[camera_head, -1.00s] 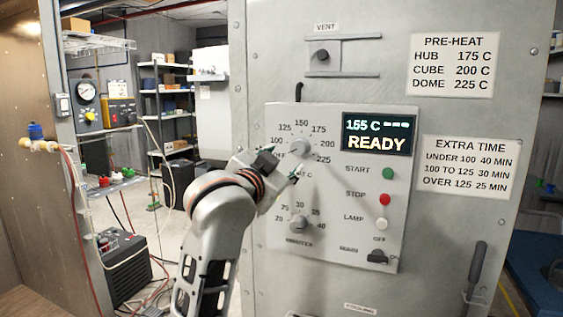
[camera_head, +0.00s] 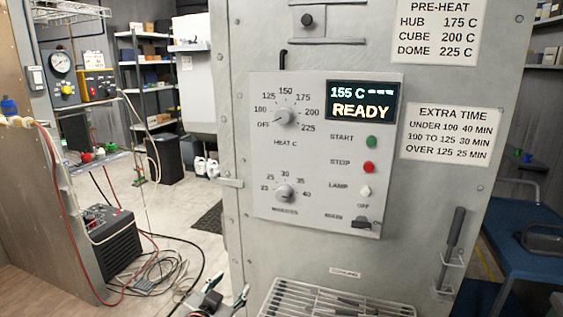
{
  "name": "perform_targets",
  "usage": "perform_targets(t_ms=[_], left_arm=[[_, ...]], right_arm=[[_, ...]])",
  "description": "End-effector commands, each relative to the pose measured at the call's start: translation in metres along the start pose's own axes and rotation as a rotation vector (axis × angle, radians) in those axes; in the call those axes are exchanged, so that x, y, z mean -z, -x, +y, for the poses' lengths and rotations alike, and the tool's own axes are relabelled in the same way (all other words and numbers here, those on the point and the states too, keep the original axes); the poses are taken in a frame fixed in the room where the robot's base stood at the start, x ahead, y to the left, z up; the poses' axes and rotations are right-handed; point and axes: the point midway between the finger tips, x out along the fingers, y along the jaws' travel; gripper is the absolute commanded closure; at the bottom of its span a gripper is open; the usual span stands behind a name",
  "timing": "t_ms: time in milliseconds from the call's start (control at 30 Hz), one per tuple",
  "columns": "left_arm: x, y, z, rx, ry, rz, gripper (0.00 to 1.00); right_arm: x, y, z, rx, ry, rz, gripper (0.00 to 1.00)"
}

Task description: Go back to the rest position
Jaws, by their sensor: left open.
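My left gripper (camera_head: 227,299) shows at the bottom edge of the head view, left of a wire rack. It is open, with a dark finger and a green-tipped finger apart and nothing seen between them. The rest of that arm is out of the picture. The grey control panel (camera_head: 265,180) on the oven front is clear of my gripper. It bears the heat knob (camera_head: 284,116), the minutes knob (camera_head: 285,192) and a display (camera_head: 361,103) reading 155 C and READY. My right gripper is not in view.
The wire rack (camera_head: 335,300) juts out below the panel. A door handle (camera_head: 452,235) stands at the right, near a blue cart (camera_head: 520,245). Hoses and cables (camera_head: 160,270) lie on the floor at left beside a black unit (camera_head: 112,240). Floor around the dark mat (camera_head: 208,218) is open.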

Motion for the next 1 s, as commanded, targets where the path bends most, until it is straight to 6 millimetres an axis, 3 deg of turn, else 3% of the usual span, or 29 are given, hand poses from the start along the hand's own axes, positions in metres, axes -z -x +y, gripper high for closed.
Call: perform_targets(t_ms=[33,200,400,500,700,1000], left_arm=[[-0.041,0.009,0.007,-0.005,0.014,-0.039,0.53],[-0.150,0.051,0.028,-0.018,0.059,-0.130,0.53],[-0.261,0.123,0.052,-0.038,0.103,-0.231,0.53],[-0.300,0.160,0.063,-0.050,0.120,-0.272,0.53],[-0.340,0.205,0.074,-0.064,0.139,-0.313,0.53],[-0.346,0.212,0.076,-0.066,0.142,-0.319,0.53]], right_arm=[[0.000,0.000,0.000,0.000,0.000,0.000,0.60],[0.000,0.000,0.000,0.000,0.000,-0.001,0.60],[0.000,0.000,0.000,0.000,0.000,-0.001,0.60],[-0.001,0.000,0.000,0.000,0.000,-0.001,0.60],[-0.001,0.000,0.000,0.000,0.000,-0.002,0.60],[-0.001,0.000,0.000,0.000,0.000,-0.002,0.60]])
